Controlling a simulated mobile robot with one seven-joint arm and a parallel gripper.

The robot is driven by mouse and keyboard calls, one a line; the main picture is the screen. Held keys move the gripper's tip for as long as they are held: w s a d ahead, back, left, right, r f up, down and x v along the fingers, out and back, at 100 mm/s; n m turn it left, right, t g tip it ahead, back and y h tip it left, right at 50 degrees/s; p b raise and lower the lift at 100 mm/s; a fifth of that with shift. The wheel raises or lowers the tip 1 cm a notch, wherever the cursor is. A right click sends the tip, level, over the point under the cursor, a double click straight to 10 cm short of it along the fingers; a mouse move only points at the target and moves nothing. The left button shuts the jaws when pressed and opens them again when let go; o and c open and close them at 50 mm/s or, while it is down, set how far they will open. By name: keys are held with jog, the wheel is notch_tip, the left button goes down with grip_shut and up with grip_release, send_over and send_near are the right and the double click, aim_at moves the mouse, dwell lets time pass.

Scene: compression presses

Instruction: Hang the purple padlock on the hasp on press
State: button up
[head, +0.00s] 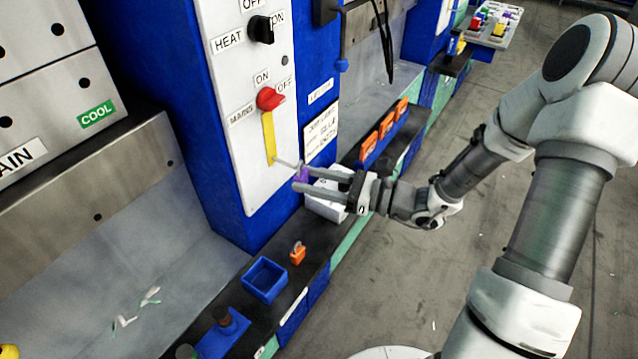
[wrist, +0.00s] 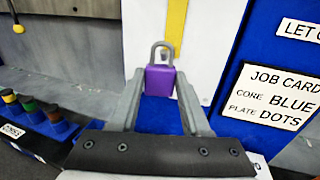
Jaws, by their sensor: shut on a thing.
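My gripper (head: 299,178) is shut on the purple padlock (head: 302,173), holding it in the air in front of the press's white switch panel. In the wrist view the padlock (wrist: 160,82) sits between the fingertips, its grey shackle pointing away from my gripper. A yellow strip (head: 269,138) runs down the panel below the red mains knob (head: 270,98); it also shows behind the shackle in the wrist view (wrist: 175,25). In the head view the shackle end is close to the strip's lower end; I cannot tell whether they touch. No separate hasp is clearly distinguishable.
An orange padlock (head: 297,254) and a blue open box (head: 265,279) are on the dark ledge below. A white box (head: 326,203) is under my gripper. A job card (head: 321,131) is right of the panel. Orange bins (head: 385,128) stand farther back. The grey floor at right is mostly open.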

jog(key=shift+w+a+f, duration=0.15)
jog(key=shift+w+a, duration=0.35)
jog(key=shift+a, duration=0.2)
jog(key=shift+w+a+f+b, duration=0.35)
jog(key=shift+a+f, duration=0.05)
jog(key=o, duration=1.2)
